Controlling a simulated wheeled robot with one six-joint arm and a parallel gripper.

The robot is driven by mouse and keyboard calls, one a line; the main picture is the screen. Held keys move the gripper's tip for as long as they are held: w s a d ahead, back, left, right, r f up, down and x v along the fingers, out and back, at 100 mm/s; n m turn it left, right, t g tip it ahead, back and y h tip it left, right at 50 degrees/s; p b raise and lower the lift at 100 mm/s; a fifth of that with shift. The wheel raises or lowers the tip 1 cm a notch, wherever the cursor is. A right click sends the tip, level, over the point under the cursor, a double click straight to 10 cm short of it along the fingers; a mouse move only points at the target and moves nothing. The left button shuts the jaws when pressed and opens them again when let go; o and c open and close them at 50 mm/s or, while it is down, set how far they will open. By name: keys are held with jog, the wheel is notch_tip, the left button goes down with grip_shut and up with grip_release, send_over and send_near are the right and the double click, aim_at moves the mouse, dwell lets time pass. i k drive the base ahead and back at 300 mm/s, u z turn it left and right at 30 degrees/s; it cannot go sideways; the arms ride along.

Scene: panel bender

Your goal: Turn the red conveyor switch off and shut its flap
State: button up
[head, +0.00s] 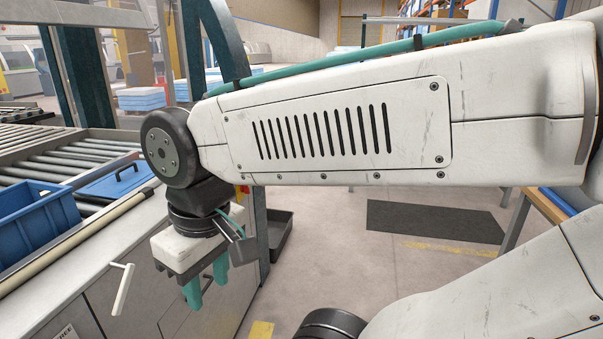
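My gripper (207,290) points down in front of the conveyor's grey side cabinet (150,300). Its two teal fingers stand apart with a gap between them and nothing held. A small patch of red and yellow (243,189) shows just below my arm, beside the dark green post. It may be part of the red switch, but it is too small and too covered to tell. I cannot make out the switch's position or its flap.
A roller conveyor (40,165) runs at the left, with a blue crate (38,222) and a blue lid (115,182) on it. A white lever handle (123,290) sticks out from the cabinet. A dark tray (277,235) stands behind the post. Open floor (350,260) lies to the right.

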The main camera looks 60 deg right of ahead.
aim_at(245, 188)
jog(key=z, duration=1.35)
jog(key=k, duration=1.3)
jog(key=z, duration=0.55)
jog(key=i, duration=0.55)
jog(key=z, duration=0.7)
jog(key=i, duration=1.35)
jog(key=u, duration=0.95)
jog(key=i, duration=0.4)
jog(key=u, duration=0.4)
